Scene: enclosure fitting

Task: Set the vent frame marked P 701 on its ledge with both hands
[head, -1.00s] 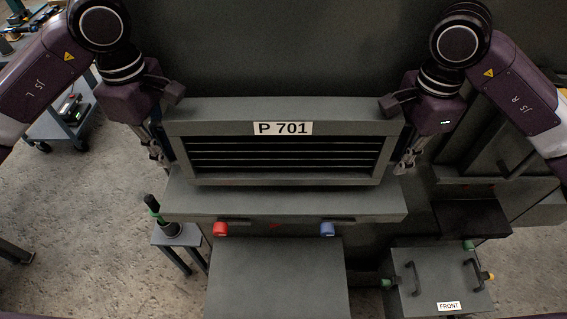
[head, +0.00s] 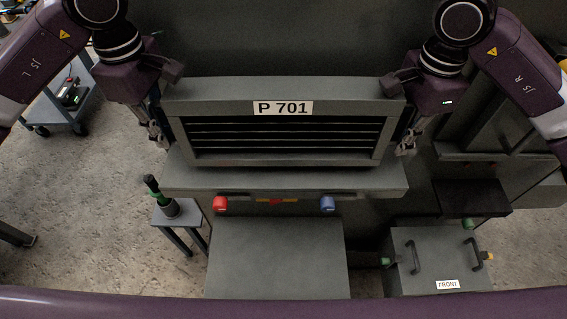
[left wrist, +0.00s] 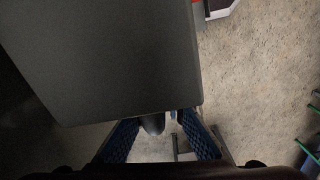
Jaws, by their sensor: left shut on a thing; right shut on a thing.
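The vent frame (head: 285,89), a wide grey frame with dark horizontal slats and a white P 701 label, is upright in the head view. Its lower edge appears just above or at the grey ledge (head: 285,181); I cannot tell whether they touch. My left gripper (head: 157,128) is shut on the frame's left side. My right gripper (head: 407,132) is shut on its right side. In the left wrist view, a plain grey surface fills the upper left, and the left gripper's blue-padded fingers (left wrist: 165,138) show below it. The contact spots are mostly hidden.
A red knob (head: 220,203) and a blue knob (head: 327,203) sit under the ledge's front. A grey box marked FRONT (head: 430,262) with handles is at lower right. A small stand (head: 180,213) holding a dark green-banded object is at left. A trolley (head: 62,112) stands farther left.

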